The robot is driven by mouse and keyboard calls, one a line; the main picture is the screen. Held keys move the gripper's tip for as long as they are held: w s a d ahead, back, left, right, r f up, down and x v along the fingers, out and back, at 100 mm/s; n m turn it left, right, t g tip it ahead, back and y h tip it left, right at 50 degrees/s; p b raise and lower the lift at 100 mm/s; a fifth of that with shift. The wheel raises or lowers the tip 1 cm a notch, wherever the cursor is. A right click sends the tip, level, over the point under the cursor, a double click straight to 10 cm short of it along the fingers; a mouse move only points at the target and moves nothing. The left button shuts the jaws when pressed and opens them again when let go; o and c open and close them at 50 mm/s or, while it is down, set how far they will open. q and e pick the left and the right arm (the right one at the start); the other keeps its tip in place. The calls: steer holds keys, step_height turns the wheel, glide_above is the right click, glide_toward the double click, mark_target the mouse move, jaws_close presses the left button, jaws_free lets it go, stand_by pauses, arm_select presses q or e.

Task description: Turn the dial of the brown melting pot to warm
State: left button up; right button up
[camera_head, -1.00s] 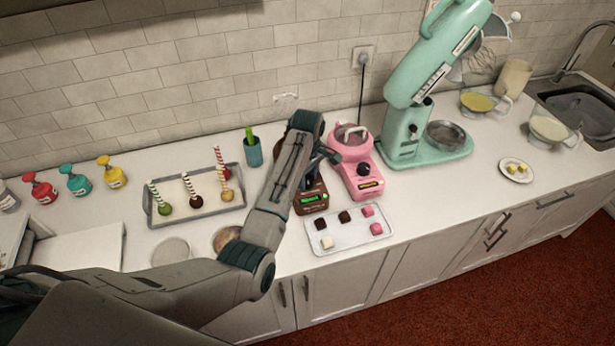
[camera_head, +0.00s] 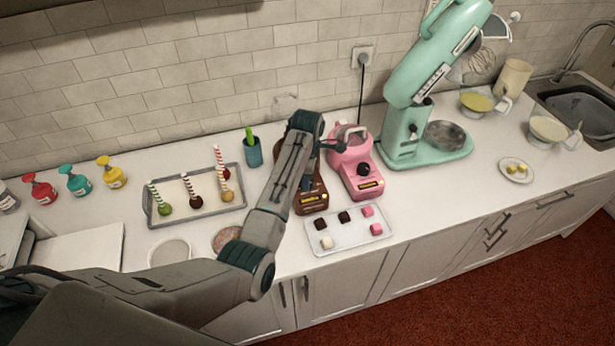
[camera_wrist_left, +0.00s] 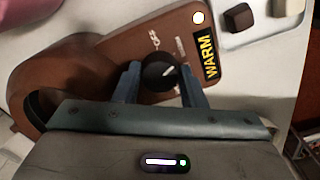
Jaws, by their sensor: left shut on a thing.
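The brown melting pot (camera_head: 312,203) stands on the counter, mostly hidden behind my left arm in the head view. In the left wrist view its brown body (camera_wrist_left: 115,48) fills the upper left, with a round pot part at the far left. Its black dial (camera_wrist_left: 159,73) has a white pointer mark. The display (camera_wrist_left: 207,57) reads WARM in yellow letters, and a small lit light (camera_wrist_left: 198,18) sits near it. My left gripper (camera_wrist_left: 160,85) is shut on the dial, one blue-grey finger on each side. My right gripper is not in view.
A pink melting pot (camera_head: 359,175) stands close to the right of the brown one. A tray of chocolate and pink cubes (camera_head: 350,238) lies in front. A tray of cake pops (camera_head: 167,221) is at the left, and a mint stand mixer (camera_head: 425,155) is at the right.

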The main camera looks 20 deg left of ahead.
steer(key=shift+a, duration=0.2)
arm_select(q)
steer(key=o, duration=0.9)
steer(key=shift+o, duration=0.4)
steer(key=shift+s+r, duration=0.1)
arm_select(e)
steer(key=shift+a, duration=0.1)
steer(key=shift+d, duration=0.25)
